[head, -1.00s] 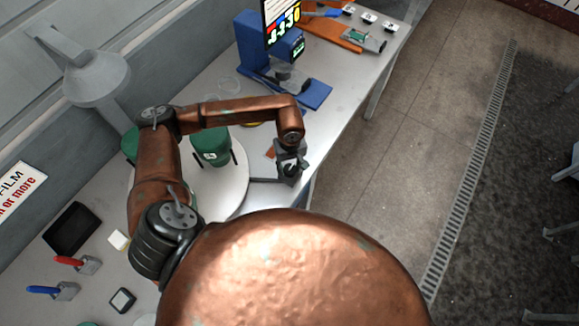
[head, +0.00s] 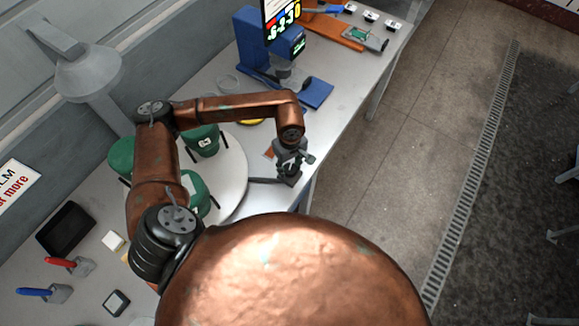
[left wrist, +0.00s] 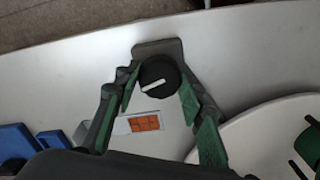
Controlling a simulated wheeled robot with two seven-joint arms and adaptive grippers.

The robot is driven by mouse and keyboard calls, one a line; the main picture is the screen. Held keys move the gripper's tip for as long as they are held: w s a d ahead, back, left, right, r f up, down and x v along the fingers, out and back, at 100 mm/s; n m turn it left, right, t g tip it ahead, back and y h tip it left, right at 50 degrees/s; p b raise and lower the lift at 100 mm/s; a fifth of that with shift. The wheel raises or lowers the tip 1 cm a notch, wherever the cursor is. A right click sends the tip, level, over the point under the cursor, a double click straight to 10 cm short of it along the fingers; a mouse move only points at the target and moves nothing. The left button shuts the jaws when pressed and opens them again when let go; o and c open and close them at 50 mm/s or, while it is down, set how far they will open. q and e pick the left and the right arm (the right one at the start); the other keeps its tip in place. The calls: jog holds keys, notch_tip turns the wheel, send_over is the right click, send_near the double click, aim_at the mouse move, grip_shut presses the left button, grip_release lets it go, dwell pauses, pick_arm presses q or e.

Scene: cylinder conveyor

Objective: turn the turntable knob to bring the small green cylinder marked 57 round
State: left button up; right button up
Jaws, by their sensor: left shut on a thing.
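The white turntable (head: 232,185) lies under my left arm and carries green cylinders with pale labels. One cylinder (head: 203,142) stands at its back, one (head: 122,157) at the left, and one (head: 196,192) at the front, partly behind my arm. I cannot surely read 57 on any label. The black knob with a white bar (left wrist: 160,82) sits on a grey mount beside the turntable. My left gripper (head: 289,173) points down over it at the table edge. In the left wrist view its fingers (left wrist: 158,88) are shut around the knob. My right gripper is not in view.
A blue machine with a screen (head: 262,50) stands farther along the table. An orange-marked card (left wrist: 145,123) lies near the knob. A black tray (head: 66,229) and red and blue handled tools (head: 62,264) lie at the left. The floor at right is open.

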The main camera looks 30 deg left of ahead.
aim_at(290, 168)
pick_arm(q)
jog(key=shift+n+b, duration=0.7)
jog(key=shift+n, duration=0.3)
jog(key=o, duration=1.1)
jog(key=shift+o, duration=0.2)
notch_tip(290, 168, up, 12)
